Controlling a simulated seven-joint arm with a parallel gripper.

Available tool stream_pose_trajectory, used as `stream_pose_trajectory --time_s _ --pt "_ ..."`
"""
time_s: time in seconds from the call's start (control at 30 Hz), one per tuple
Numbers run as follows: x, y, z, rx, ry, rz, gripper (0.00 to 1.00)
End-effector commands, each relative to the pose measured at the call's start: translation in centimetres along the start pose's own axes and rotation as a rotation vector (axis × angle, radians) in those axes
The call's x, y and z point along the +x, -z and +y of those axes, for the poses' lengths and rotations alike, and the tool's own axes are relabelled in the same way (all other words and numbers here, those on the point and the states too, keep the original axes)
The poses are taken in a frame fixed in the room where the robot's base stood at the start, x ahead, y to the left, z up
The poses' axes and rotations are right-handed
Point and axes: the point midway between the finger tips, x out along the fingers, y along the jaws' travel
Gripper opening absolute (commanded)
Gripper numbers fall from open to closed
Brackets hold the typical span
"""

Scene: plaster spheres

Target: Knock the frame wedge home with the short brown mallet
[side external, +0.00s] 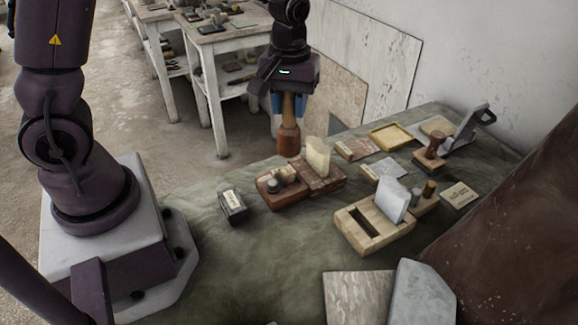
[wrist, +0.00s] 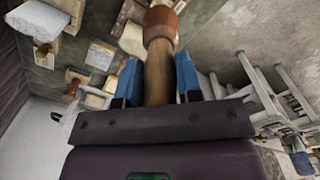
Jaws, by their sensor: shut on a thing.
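My gripper (side external: 288,107) is shut on the pale wooden handle of a brown mallet (side external: 289,142). The mallet hangs head down, near the left far edge of the green-covered table. In the wrist view the mallet (wrist: 160,28) runs between the blue fingers, its head beyond them. A light wooden frame (side external: 373,244) with a dark slot lies on the table to the right of my gripper. A grey-white slab (side external: 392,199) stands tilted at its back right corner. I cannot tell for certain which piece is the frame wedge.
A wooden block with round pieces (side external: 270,193) and a reddish block with an upright cream piece (side external: 317,156) stand below the mallet. A small dark box (side external: 232,206) is left of them. A brown knobbed tool (side external: 432,150) stands farther right.

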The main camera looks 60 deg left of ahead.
Motion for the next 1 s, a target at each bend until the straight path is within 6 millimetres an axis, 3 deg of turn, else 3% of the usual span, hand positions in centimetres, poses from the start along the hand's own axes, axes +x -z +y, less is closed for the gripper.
stream_pose_trajectory --time_s 0.47,0.7,1.0 --pt "0.3 0.0 0.0 -0.001 0.001 -0.001 0.01" --pt "5.9 -0.1 -0.1 -0.001 0.006 -0.006 0.01" --pt "2.4 0.1 0.1 -0.001 -0.004 0.004 0.01"
